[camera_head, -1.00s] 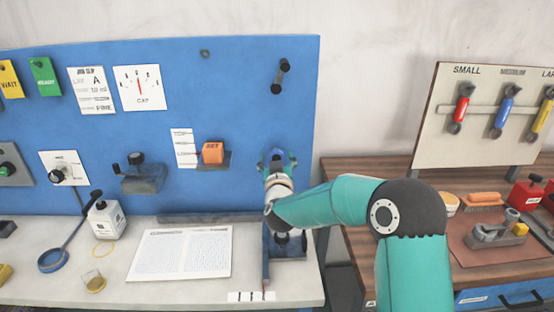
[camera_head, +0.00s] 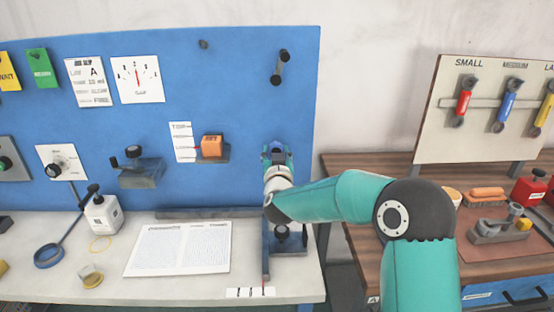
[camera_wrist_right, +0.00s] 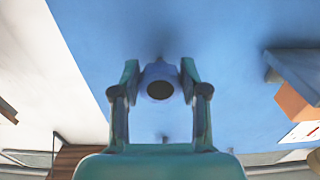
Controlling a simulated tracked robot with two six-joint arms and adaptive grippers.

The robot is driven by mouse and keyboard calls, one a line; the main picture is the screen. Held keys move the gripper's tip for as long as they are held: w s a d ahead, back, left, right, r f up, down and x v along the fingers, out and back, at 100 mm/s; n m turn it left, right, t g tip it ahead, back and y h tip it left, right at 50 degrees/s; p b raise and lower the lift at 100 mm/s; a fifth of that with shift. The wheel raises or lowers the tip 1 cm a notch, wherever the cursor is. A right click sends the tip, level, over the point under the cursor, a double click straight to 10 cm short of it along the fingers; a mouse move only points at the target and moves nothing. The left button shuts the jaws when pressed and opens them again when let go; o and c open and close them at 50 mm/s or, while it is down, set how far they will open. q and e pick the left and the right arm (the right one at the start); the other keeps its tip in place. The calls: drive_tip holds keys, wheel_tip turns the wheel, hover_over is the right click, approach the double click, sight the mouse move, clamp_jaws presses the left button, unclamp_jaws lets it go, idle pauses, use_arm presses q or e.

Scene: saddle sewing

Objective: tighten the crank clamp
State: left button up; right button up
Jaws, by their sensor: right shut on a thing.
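My right gripper (camera_head: 277,150) is at the lower right of the blue board. In the right wrist view its two fingers (camera_wrist_right: 160,85) are shut on the sides of a round blue-grey knob (camera_wrist_right: 160,72) with a dark round end. The knob is in front of the board. In the head view my gripper and wrist hide most of it, so I cannot tell whether it is the clamp's crank handle. A dark fixture with a black knob (camera_head: 281,233) stands on the bench below my wrist. My left gripper is out of view.
A black two-ended handle (camera_head: 280,67) is on the board above my gripper. An orange block (camera_head: 211,145) on a bracket is to its left. A wooden table (camera_head: 350,215) with tools stands to the right.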

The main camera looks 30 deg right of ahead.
drive_tip(key=m+b, duration=0.2)
drive_tip(key=b, duration=0.1)
drive_tip(key=m+b, duration=0.3)
drive_tip(key=shift+a+f, duration=0.15)
drive_tip(key=shift+f, duration=0.05)
drive_tip(key=m+b, duration=0.3)
drive_tip(key=m, duration=0.1)
drive_tip(key=shift+w+a+r, duration=0.1)
drive_tip(key=m+b, duration=0.3)
drive_tip(key=m, duration=0.2)
drive_tip(key=shift+b, duration=0.35)
drive_tip(key=m+b, duration=0.2)
drive_tip(key=m, duration=0.1)
drive_tip(key=shift+r+m, duration=0.15)
drive_tip(key=shift+m, duration=0.25)
drive_tip(key=shift+m+b, duration=0.55)
drive_tip(key=shift+m, duration=0.65)
drive_tip(key=o, duration=1.1)
drive_tip(key=shift+o, duration=0.3)
drive_tip(key=shift+r, duration=0.15)
